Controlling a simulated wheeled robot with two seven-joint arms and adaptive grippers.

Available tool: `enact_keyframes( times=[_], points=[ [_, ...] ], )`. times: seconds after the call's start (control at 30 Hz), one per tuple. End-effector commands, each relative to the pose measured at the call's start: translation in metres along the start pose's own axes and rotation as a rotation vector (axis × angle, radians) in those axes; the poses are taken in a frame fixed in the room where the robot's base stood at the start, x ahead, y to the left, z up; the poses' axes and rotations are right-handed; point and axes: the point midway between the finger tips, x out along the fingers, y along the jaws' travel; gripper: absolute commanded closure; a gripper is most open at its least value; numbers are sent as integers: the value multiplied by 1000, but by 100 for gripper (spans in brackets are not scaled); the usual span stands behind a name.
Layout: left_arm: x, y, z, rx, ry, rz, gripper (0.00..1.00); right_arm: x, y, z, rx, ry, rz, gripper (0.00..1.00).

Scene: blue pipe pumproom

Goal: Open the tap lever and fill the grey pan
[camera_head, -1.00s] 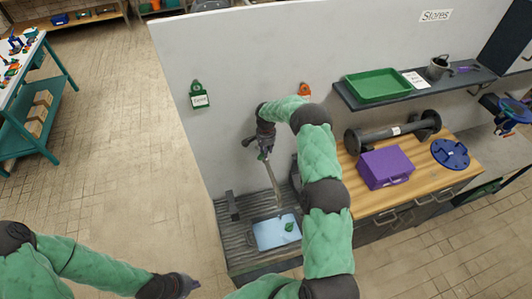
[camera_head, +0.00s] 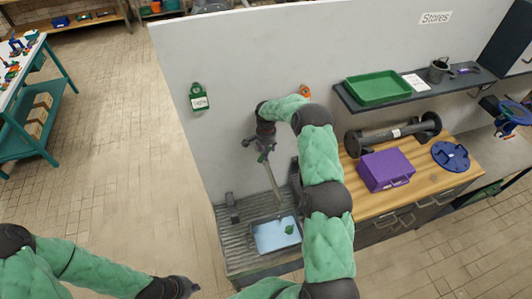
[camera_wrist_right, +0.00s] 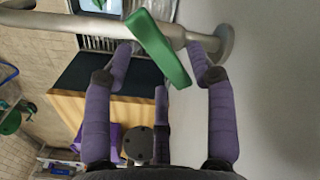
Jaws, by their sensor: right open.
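The tap comes out of the wall as a grey pipe (camera_wrist_right: 65,22) with a round wall flange (camera_wrist_right: 224,44). Its green lever (camera_wrist_right: 160,50) lies slantwise across the pipe in the right wrist view. My right gripper (camera_wrist_right: 165,62) is open, with its purple fingers apart on either side of the lever. In the head view my right gripper (camera_head: 263,146) is at the tap, above the spout (camera_head: 271,182). The grey pan (camera_head: 270,217) stands below on the ribbed drainer, with a pale blue surface and a small green patch inside. My left gripper (camera_head: 180,287) is low at the left; its jaws are unclear.
The ribbed drainer (camera_head: 233,240) adjoins a wooden worktop (camera_head: 420,187) with a purple case (camera_head: 386,168) and a blue disc (camera_head: 450,155). A shelf above holds a green tray (camera_head: 377,86).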

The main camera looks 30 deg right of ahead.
Motion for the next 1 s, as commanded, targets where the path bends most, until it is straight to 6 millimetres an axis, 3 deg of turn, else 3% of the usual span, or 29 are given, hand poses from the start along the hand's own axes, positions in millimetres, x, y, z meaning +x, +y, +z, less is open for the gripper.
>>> enact_keyframes(
  times=[0.3,0.5,0.7,1.0],
  points=[
    [0,0,0,0,0,0,100,-64,-1,-1,-1,3,-4,43],
    [0,0,0,0,0,0,100,-92,-1,0,-1,1,-1,43],
    [0,0,0,0,0,0,100,-103,-1,0,0,0,-1,43],
    [0,0,0,0,0,0,100,-104,0,0,0,0,-1,43]
  ],
)
